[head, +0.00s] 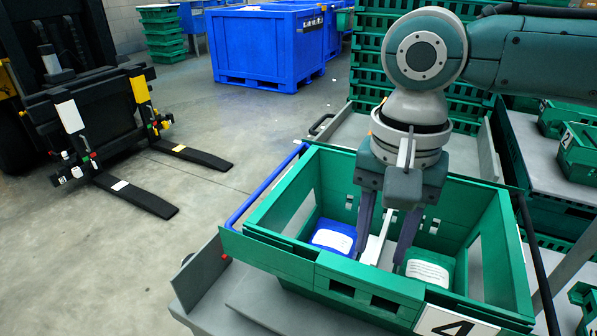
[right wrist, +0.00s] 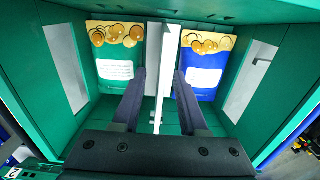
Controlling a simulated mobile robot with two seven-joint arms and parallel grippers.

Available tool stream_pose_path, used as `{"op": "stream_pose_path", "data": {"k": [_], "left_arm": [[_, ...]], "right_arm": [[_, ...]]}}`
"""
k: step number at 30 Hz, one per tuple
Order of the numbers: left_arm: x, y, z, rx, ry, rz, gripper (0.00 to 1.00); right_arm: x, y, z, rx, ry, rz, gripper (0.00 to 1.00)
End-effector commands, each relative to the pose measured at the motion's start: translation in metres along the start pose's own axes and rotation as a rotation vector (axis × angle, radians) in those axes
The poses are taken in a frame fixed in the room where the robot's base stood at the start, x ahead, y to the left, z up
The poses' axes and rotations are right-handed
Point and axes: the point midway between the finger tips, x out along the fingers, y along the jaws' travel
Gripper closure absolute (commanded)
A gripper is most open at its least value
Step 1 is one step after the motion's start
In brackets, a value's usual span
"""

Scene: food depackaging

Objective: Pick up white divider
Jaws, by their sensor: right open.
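The white divider (head: 382,238) stands upright in the middle of the green crate (head: 270,262), between a blue package (head: 333,236) and a green package (head: 430,270). My right gripper (head: 379,256) reaches down into the crate, open, with one finger on each side of the divider. In the right wrist view the divider (right wrist: 160,75) runs between the two fingers of the gripper (right wrist: 159,72), with gaps visible on both sides. The green package (right wrist: 117,68) is left there and the blue package (right wrist: 207,68) right. My left gripper is out of view.
The crate walls enclose the gripper closely. A blue bar (head: 265,187) runs along the crate's left side. Stacked green crates (head: 365,75) stand behind. Smaller green bins (head: 580,150) sit at right. A forklift (head: 75,100) and a large blue container (head: 265,45) stand farther off.

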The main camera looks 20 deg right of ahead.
Motion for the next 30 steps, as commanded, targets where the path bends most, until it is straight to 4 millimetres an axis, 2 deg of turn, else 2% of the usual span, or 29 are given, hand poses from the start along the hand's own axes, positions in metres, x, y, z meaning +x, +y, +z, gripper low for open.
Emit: {"op": "stream_pose_path", "data": {"k": [2, 12, 30], "left_arm": [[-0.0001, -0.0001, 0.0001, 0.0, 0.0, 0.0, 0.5], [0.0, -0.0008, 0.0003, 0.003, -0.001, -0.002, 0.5], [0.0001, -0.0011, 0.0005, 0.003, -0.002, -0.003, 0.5]], "right_arm": [[-0.0003, -0.0001, 0.0001, 0.0, 0.0, 0.0, 0.61], [-0.0006, -0.0001, 0.0, 0.0, 0.0, 0.0, 0.99], [-0.0008, -0.0001, -0.0001, 0.0, 0.0, -0.001, 1.0]]}}
